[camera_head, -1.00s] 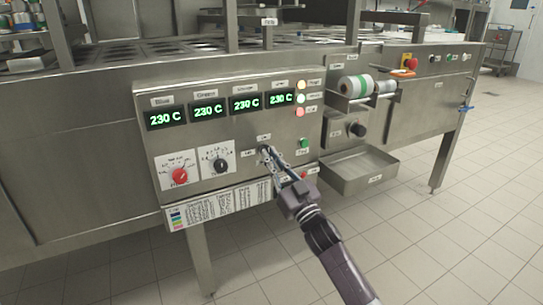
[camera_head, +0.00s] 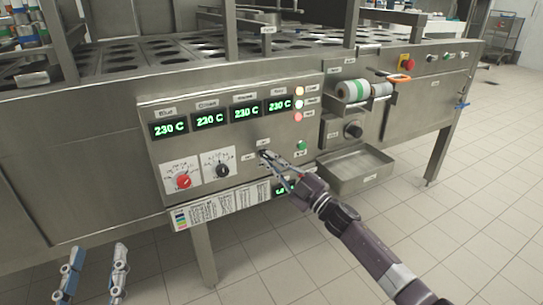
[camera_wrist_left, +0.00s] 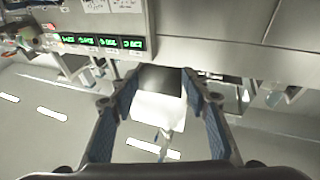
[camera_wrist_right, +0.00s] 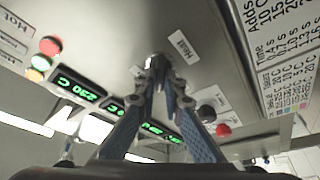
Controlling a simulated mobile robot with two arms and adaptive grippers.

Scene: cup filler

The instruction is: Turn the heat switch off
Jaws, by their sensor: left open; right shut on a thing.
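The heat switch (camera_wrist_right: 152,60) is a small metal toggle on the steel control panel (camera_head: 245,140), beside a "Heat" label (camera_wrist_right: 181,47) in the right wrist view. My right gripper (camera_head: 268,159) is shut on the switch, with both fingertips meeting around it; they also show in the right wrist view (camera_wrist_right: 158,72). The fingertips hide most of the lever, so I cannot tell its position. My left gripper (camera_head: 97,250) is open and empty at the lower left, below and apart from the panel. Its spread fingers also show in the left wrist view (camera_wrist_left: 163,80).
Several green displays (camera_head: 212,120) read 230 C. A red knob (camera_head: 184,182) and a black knob (camera_head: 222,170) sit left of the switch. A green button (camera_head: 302,146) is close to my right gripper. A steel tray (camera_head: 357,170) juts out at the right.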

